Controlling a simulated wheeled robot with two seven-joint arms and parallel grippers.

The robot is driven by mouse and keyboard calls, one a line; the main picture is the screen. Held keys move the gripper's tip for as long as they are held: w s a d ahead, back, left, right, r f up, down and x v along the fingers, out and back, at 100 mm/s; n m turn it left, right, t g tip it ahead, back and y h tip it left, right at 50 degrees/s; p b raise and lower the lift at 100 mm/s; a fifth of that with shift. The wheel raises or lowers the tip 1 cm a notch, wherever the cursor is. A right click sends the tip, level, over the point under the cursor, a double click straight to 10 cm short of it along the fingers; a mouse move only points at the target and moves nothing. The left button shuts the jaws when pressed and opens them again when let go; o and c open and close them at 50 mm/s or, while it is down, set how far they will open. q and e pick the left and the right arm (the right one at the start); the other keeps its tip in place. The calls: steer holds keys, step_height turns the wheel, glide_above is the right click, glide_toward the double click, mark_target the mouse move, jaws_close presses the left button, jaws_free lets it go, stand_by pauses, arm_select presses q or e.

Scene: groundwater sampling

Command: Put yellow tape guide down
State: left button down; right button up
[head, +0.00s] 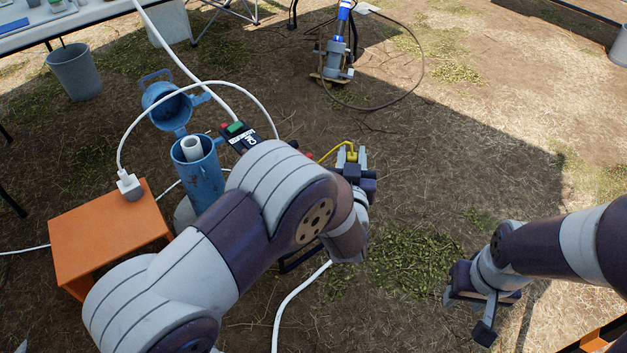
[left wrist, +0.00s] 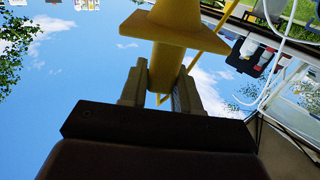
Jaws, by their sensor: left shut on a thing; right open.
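The yellow tape guide (head: 351,154) is in my left gripper (head: 351,160), to the right of the blue well casing in the head view. A thin yellow arm of it reaches left. In the left wrist view my left gripper (left wrist: 160,92) is shut on the stem of the tape guide (left wrist: 172,28), and its wide flange sits just beyond the fingertips, against the sky. The guide is held in the air; my left arm hides part of the area below it. My right gripper (head: 467,314) is open and empty, low over the ground at the right.
A blue well casing (head: 203,182) with a white inner pipe (head: 192,147) and open lid (head: 166,107) stands left. A black box (head: 237,135) with green and red parts is beside it. An orange stand (head: 95,235) carries a white plug (head: 130,187). Open ground lies right.

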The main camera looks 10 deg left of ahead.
arm_select(q)
steer(key=shift+w+d, duration=0.2)
steer(key=shift+w, duration=0.2)
steer(key=w+a+f+b, duration=0.2)
steer(key=a+f+b, duration=0.5)
steer(key=a+f, duration=0.3)
steer(key=shift+a+b, duration=0.35)
steer(key=shift+a, duration=0.05)
steer(key=c, duration=1.1)
jaws_free()
steer(key=shift+f, duration=0.15)
steer(key=o, duration=0.3)
